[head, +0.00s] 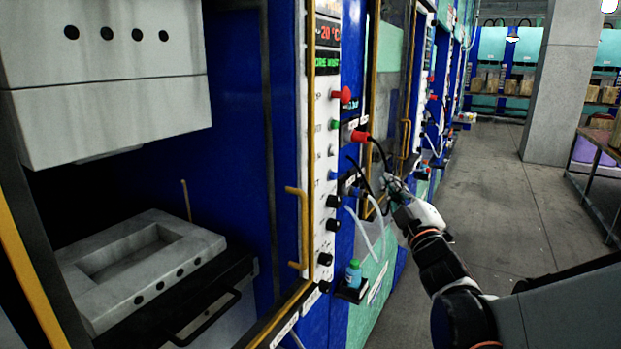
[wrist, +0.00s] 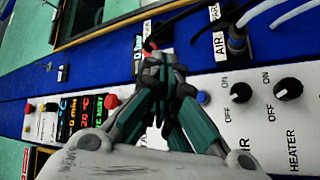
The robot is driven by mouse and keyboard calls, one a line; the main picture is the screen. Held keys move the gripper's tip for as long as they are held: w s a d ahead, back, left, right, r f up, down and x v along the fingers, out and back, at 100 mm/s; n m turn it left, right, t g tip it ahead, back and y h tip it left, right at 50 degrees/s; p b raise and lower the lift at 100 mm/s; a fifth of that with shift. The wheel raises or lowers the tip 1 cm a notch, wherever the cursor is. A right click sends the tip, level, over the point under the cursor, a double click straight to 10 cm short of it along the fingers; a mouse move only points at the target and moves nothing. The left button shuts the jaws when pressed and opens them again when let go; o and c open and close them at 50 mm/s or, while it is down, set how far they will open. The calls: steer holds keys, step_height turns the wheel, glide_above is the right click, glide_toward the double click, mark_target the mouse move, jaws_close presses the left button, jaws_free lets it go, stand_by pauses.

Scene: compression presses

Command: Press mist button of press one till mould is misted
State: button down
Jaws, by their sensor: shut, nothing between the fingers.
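The press control panel (head: 322,150) is a white upright strip with a red mushroom button (head: 343,95), a green button (head: 335,124) and a blue button (head: 332,174). I cannot read which label says mist. The display (head: 327,62) shows green text that seems to end in "MIST". The open mould (head: 140,262) lies inside the press at left. My gripper (head: 390,180) is shut and empty, to the right of the panel. In the wrist view its fingers (wrist: 158,62) hide part of the panel, between the red button (wrist: 112,101) and the blue button (wrist: 202,97). Contact is unclear.
Black knobs (wrist: 288,89) sit along the panel. Hoses and an AIR connector (wrist: 236,42) stick out beside it. A yellow door handle (head: 302,228) and a small shelf with a bottle (head: 353,274) stand near. The aisle floor (head: 490,190) is clear.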

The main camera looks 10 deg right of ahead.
mark_target(334, 176)
steer(key=shift+w+a+f+n+t+y+b, duration=0.15)
steer(key=shift+w+f+n+y, duration=0.2)
steer(key=shift+n+y, duration=0.4)
steer(key=shift+w+d+f+n+t+y+b, duration=0.1)
steer(key=shift+w+f+n+t+y, duration=0.1)
steer(key=shift+w+f+n+y, duration=0.45)
steer(key=shift+w+a+n+t+y+b, duration=0.15)
steer(key=shift+n+y, duration=0.35)
steer(key=shift+n, duration=0.5)
steer(key=shift+s, duration=0.1)
steer(key=w+a, duration=0.5)
steer(key=a, duration=0.2)
steer(key=shift+w, duration=0.1)
steer(key=shift+w+a, duration=0.2)
steer(key=shift+a, duration=0.15)
steer(key=shift+w+a, duration=0.3)
steer(key=shift+a, duration=0.1)
stand_by(0.9)
steer(key=shift+d, duration=0.15)
steer(key=shift+s+d, duration=0.55)
steer(key=shift+d, duration=0.05)
